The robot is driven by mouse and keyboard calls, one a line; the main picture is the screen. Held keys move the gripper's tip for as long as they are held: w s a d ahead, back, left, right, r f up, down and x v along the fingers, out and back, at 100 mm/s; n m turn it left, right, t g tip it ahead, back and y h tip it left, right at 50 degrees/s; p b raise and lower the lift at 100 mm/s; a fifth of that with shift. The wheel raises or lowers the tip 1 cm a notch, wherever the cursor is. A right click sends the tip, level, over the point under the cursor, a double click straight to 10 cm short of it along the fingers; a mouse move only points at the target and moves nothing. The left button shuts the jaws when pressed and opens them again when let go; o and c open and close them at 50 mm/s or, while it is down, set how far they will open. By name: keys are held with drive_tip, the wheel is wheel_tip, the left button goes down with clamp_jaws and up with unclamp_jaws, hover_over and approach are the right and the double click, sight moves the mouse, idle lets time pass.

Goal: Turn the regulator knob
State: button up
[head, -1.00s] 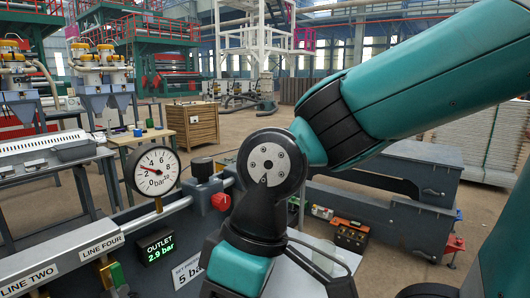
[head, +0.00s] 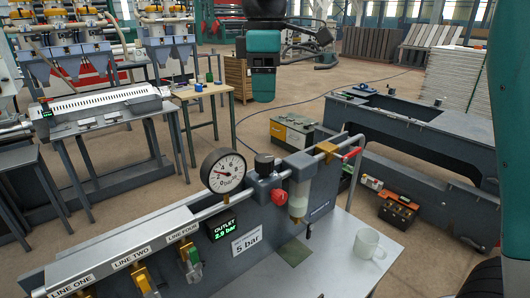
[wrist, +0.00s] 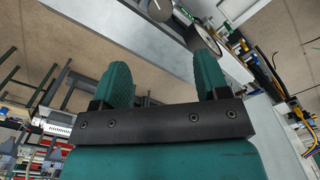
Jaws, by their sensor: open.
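The regulator (head: 268,188) sits on the pipe along the grey panel. It has a dark round knob (head: 264,162) on top and a red knob (head: 279,195) on its front; I cannot tell from the picture which is the regulator knob. The gauge (head: 223,171) is left of it. The outlet display (head: 223,228) reads 2.9 bar, and a label (head: 247,241) reads 5 bar. In the wrist view my gripper (wrist: 163,82) is open with nothing between its teal fingers. In the head view my arm is up behind the panel, apart from both knobs.
A clear bowl (head: 298,195) with brass fittings and a red-handled valve (head: 352,153) are right of the regulator. Line valves (head: 190,260) stand at the left. A mug (head: 367,243) stands on the white tabletop (head: 345,272). Space above the panel is clear.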

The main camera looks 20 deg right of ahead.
sight(265, 158)
wheel_tip(265, 158, down, 16)
drive_tip(key=shift+r+p, duration=0.1)
drive_tip(key=shift+p, duration=0.85)
drive_tip(key=c, duration=0.9)
